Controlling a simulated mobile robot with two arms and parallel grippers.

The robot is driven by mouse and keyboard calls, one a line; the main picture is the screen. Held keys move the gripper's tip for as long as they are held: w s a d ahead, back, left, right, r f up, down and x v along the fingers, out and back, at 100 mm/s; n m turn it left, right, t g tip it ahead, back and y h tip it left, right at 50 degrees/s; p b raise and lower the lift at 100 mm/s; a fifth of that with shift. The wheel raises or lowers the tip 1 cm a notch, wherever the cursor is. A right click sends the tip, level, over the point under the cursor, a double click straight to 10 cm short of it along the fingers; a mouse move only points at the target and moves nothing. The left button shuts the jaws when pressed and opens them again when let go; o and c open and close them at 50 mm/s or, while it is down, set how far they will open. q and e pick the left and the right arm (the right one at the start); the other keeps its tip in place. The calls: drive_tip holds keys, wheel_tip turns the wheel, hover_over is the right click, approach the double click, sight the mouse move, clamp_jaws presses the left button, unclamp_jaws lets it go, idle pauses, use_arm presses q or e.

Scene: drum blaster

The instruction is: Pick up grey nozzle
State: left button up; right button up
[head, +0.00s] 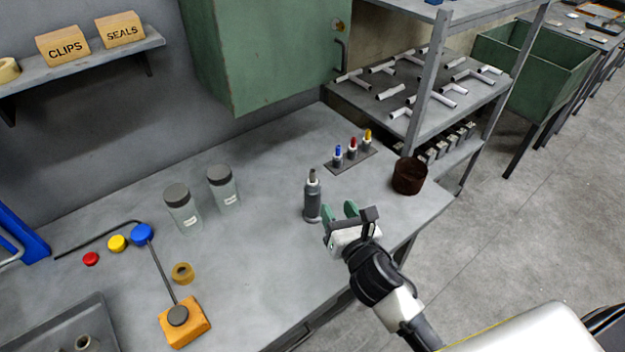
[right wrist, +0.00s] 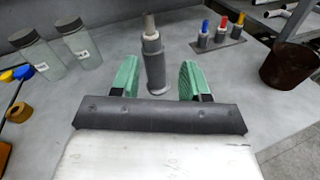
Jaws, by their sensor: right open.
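A grey upright bottle-like tool (head: 312,202) stands on the workbench, with a narrow grey nozzle (head: 312,176) at its top. In the right wrist view the tool (right wrist: 154,68) stands upright just beyond the fingertips, and its grey nozzle (right wrist: 150,27) rises above them. My right gripper (head: 339,218) is open, with its green fingers apart and nothing between them. It is low over the bench, to the right of and nearer than the tool. In the right wrist view my right gripper (right wrist: 156,80) has the tool lined up between its fingers, apart from both. My left gripper is not visible.
A small rack (head: 350,160) with blue, red and yellow tips stands behind the tool. A brown cup (head: 409,176) is to the right. Two lidded jars (head: 183,212) (head: 222,190) stand left. A green cabinet (head: 262,60) hangs above the back.

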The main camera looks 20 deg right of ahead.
sight(314, 176)
drive_tip(key=w+n, duration=0.1)
drive_tip(key=w, duration=0.1)
drive_tip(key=w+a, duration=0.1)
drive_tip(key=w, duration=0.1)
drive_tip(key=w+r+n+y+p, duration=0.1)
drive_tip(key=w, duration=0.1)
drive_tip(key=shift+w+a+n+t, duration=0.15)
drive_tip(key=shift+a+n+t, duration=0.05)
drive_tip(key=shift+n+t, duration=0.1)
drive_tip(key=w, duration=0.3)
drive_tip(key=w+p, duration=0.1)
drive_tip(key=w, duration=0.1)
drive_tip(key=shift+a+f, duration=0.15)
drive_tip(key=shift+a, duration=0.2)
drive_tip(key=shift+c, duration=0.8)
clamp_jaws()
